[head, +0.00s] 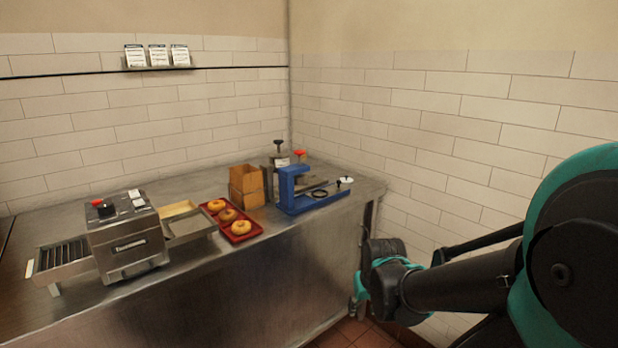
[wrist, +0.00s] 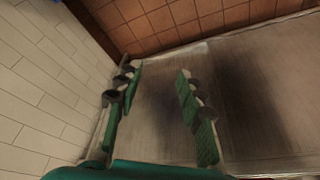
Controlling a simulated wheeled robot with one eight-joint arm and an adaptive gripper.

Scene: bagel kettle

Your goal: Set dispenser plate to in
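The dispenser appears to be the blue-framed device (head: 290,190) near the right end of the steel counter in the head view. A flat metal plate (head: 318,190) with a dark ring and a white knob (head: 345,181) reaches out to its right. How far in the plate sits is hard to tell. My gripper (head: 362,290) hangs low, right of the counter's end and below its top, apart from the dispenser. In the wrist view, my gripper (wrist: 160,70) is open with nothing between its green fingers. The dispenser is not recognisable in the wrist view.
The steel counter (head: 230,290) also holds a toaster-like machine (head: 127,240), a red tray (head: 241,237) with bagels, a wooden box (head: 246,186) and metal canisters (head: 279,158) behind the blue device. A tiled wall (head: 450,130) stands behind. Brown floor tiles (wrist: 150,25) show below my gripper.

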